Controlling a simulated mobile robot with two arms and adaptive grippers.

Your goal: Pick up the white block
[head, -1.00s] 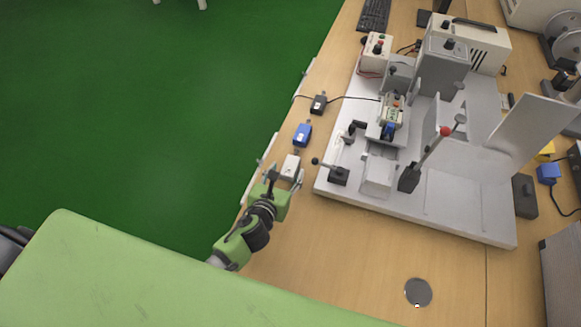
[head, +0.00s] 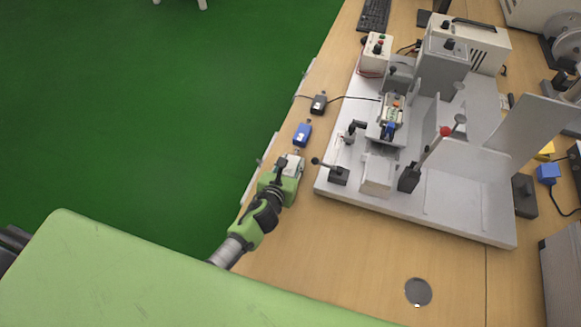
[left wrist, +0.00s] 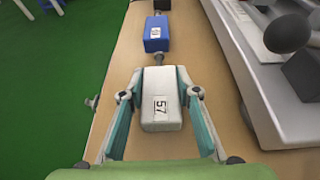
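The white block (head: 292,165) lies on the wooden table near its left edge, in front of the blue block. In the left wrist view the white block (left wrist: 161,108) carries a label reading "57", and a connector sticks out of its far end. My left gripper (head: 287,170) is over it. In the left wrist view my left gripper (left wrist: 159,84) is open, with one finger on each side of the block and narrow gaps beside it. Whether a finger touches the block is hard to tell. My right gripper is in neither view.
The blue block (head: 302,134) and a black block (head: 319,104) with a cable lie farther along the table edge. A grey fixture plate (head: 440,217) with levers stands close to the right. The front of the table is mostly clear.

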